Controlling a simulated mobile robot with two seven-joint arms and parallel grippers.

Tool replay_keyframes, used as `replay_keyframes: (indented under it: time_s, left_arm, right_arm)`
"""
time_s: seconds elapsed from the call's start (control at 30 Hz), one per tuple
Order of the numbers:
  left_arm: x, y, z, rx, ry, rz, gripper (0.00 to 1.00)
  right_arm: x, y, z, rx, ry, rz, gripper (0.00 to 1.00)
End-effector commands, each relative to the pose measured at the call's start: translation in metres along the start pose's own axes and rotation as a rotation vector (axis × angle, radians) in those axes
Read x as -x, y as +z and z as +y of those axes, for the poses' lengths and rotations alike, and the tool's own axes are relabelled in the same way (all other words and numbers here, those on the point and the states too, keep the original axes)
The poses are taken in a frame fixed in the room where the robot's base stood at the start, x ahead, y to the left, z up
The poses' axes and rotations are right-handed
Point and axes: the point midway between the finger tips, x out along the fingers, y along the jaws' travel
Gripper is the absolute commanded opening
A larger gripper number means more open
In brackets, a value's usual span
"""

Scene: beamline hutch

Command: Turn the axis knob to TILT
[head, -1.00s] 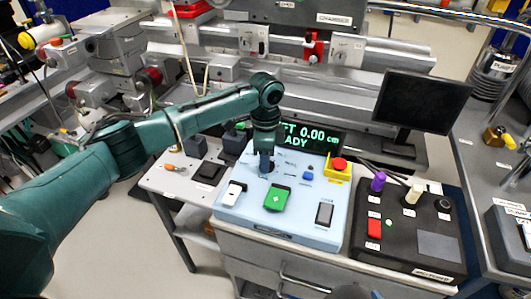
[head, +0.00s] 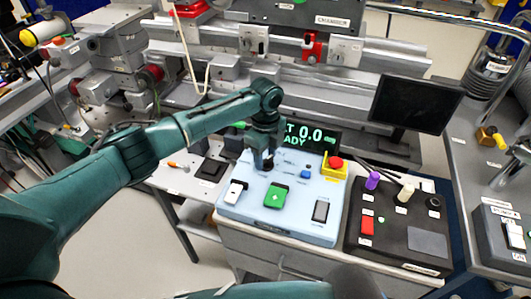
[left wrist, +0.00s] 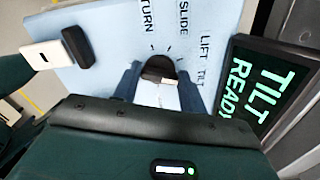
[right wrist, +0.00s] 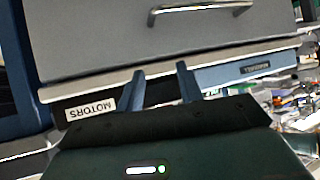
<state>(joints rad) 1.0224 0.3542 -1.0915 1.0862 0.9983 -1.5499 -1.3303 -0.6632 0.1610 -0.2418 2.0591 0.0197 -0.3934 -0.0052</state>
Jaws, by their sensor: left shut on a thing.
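The dark axis knob (left wrist: 158,67) is between the fingers of my left gripper (left wrist: 160,85), which is shut on it. In the head view my left gripper (head: 265,163) points down at the back left of the light-blue control panel (head: 300,223) and hides most of the knob. TURN, SLIDE, LIFT and TILT are printed around the knob. The display (left wrist: 262,88) reads TILT READY in the left wrist view; in the head view the arm partly covers it. My right gripper (right wrist: 160,85) is open and empty, facing a grey drawer front.
The panel carries a green button (head: 276,196), a white switch (head: 233,192), a dark-faced switch (head: 320,211) and a red stop button (head: 336,162) on yellow. A black motor box (head: 400,235) with purple and white knobs stands to the right. A black monitor (head: 416,104) is behind.

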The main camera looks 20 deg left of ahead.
Motion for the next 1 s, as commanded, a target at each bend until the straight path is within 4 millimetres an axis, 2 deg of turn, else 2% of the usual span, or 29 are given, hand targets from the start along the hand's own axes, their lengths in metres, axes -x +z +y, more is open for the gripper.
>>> replay_keyframes:
  time_s: [0.43,0.47,0.7,1.0]
  left_arm:
    - [0.0004,-0.0011,-0.0003,-0.012,-0.001,0.003,0.19]
    - [0.0004,-0.0011,-0.0003,-0.012,-0.001,0.003,0.43]
    - [0.0003,-0.0007,-0.0003,-0.012,-0.001,0.002,0.62]
    - [0.0025,-0.0003,-0.0005,-0.011,-0.001,0.001,0.64]
  right_arm:
    - [-0.0003,0.0024,0.0010,0.001,0.002,-0.007,0.36]
    - [-0.0003,0.0024,0.0011,0.001,0.002,-0.007,0.36]
    - [0.0000,0.0018,0.0011,0.001,0.002,-0.005,0.36]
    - [0.0009,-0.0002,0.0009,0.002,0.001,-0.001,0.36]
